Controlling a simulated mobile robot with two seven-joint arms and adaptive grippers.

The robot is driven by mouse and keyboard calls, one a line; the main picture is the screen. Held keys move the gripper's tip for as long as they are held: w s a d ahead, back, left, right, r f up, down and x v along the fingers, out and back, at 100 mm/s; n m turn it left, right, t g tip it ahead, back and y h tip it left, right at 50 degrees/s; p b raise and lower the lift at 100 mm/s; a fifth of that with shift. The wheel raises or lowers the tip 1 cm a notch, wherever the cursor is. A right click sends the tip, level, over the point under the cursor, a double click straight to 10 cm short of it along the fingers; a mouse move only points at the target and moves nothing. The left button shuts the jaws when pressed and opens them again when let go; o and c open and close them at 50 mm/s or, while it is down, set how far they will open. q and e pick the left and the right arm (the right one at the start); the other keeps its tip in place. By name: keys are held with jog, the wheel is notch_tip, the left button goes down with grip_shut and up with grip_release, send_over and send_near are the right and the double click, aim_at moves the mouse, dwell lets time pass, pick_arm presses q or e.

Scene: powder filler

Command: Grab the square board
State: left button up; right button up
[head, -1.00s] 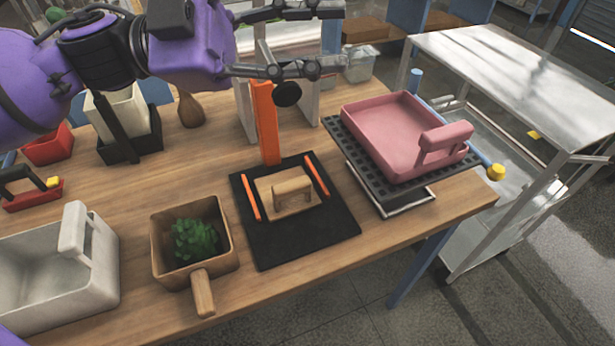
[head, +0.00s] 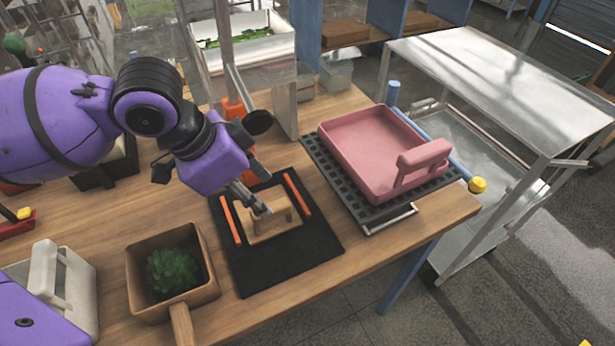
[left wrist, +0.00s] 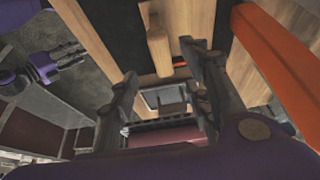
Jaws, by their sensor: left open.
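The square board (head: 283,226) is pale wood with a raised wooden handle. It lies flat on a black mat (head: 290,268), between two orange strips. My left gripper (head: 256,206) points down at the handle, just over the board in the head view. It is open, and its fingers partly hide the board. In the left wrist view the open left fingers (left wrist: 163,92) are spread, with the wooden handle (left wrist: 158,45) showing beyond and between them. I cannot tell whether they touch it. My right gripper (left wrist: 62,60) shows at the left of the left wrist view, away from the board.
An orange upright (head: 236,112) stands right behind the mat, close to my left wrist. A pink tray (head: 372,150) on a black perforated rack (head: 330,175) is to the right. A brown box with a green plant (head: 172,272) is to the left. A metal cart (head: 490,75) stands beyond.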

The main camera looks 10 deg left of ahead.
pick_arm(q)
jog(key=x, duration=0.7)
jog(key=shift+w+f+b, duration=0.15)
jog(key=shift+f+b, duration=0.05)
jog(key=shift+b, duration=0.15)
grip_shut()
